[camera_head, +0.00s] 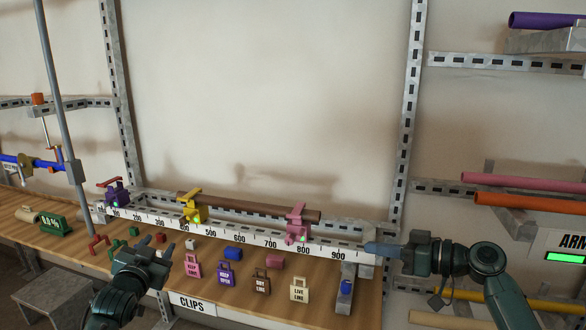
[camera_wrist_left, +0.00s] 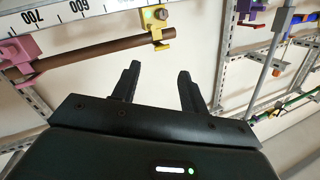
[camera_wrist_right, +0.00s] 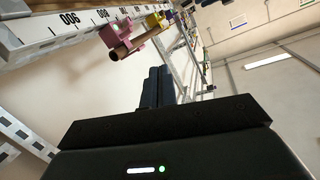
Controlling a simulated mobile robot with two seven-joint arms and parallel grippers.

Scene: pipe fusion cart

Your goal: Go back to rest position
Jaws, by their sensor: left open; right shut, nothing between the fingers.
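My left gripper (camera_head: 151,254) is open and empty, above the front of the wooden bench. In the left wrist view its two fingers (camera_wrist_left: 158,85) stand apart with bare wall between them. My right gripper (camera_head: 381,248) is shut and empty at the right end of the white ruler rail, pointing left. I cannot tell whether it touches the rail. In the right wrist view its fingers (camera_wrist_right: 157,88) are together. A brown pipe (camera_head: 255,206) lies behind the rail, with a yellow clamp (camera_head: 192,207) and a pink clamp (camera_head: 298,224) along it.
Small coloured blocks lie on the bench (camera_head: 325,292). A purple clamp (camera_head: 114,194) sits at the rail's left. Pipes (camera_head: 530,202) rest on racks at right. A grey post (camera_head: 63,110) stands left.

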